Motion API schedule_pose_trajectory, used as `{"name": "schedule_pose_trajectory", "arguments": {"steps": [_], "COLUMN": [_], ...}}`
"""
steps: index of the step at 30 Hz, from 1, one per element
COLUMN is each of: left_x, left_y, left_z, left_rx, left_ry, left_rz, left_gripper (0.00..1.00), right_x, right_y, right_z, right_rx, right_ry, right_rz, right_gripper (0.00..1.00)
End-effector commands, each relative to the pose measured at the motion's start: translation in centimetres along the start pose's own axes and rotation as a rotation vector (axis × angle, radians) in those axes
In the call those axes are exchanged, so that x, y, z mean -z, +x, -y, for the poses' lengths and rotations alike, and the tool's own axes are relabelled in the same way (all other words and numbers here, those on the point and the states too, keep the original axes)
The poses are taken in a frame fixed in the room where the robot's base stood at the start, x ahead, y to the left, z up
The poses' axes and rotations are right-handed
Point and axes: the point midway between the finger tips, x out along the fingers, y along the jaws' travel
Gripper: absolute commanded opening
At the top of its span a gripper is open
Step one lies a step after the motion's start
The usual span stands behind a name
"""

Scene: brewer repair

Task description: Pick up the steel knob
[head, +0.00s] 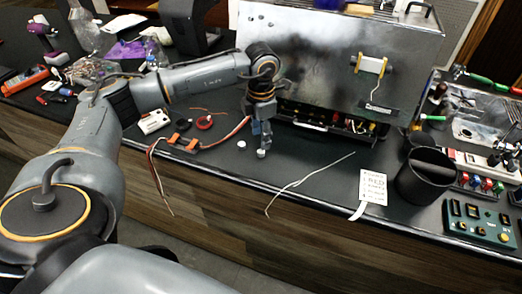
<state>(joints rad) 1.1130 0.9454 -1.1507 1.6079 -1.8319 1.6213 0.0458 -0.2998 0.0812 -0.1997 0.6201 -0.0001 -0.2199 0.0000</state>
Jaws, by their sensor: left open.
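A small pale round piece (241,144), which looks like the steel knob, lies on the dark counter (310,180) near its front edge. My left gripper (262,152) points down just to the right of it, in front of the brewer. Its jaws are open, and I see nothing held between them. The gap between the fingers is hard to make out at this size. My right gripper is not in view.
The steel brewer (320,60) stands close behind the left gripper, its lower front open on wiring. Orange connectors with wires (185,143) lie to the left. A pale cable (310,175), a note card (373,186) and a black cup (425,176) are to the right.

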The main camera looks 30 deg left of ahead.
Motion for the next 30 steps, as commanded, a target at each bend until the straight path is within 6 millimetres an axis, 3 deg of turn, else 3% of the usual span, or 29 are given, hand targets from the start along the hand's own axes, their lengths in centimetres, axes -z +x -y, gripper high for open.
{"name": "schedule_pose_trajectory", "arguments": {"steps": [8, 12, 16, 25, 30], "left_x": [-0.1, -0.3, -0.4, -0.4, -0.4], "left_y": [2.0, 4.0, 5.8, 6.5, 6.5], "left_z": [-0.1, -0.5, -0.5, -0.5, -0.5], "left_rx": [0.002, 0.002, 0.002, 0.0, 0.001], "left_ry": [0.001, 0.0, 0.002, 0.002, 0.002], "left_rz": [-0.001, -0.003, 0.0, 0.002, 0.002], "left_gripper": [0.48, 0.48, 0.48, 0.48, 0.14], "right_x": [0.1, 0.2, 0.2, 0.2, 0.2], "right_y": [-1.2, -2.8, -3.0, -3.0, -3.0], "right_z": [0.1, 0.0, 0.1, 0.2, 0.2], "right_rx": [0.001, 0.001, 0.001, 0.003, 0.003], "right_ry": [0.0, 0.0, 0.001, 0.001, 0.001], "right_rz": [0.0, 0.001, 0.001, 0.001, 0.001], "right_gripper": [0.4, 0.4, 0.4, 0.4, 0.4]}}
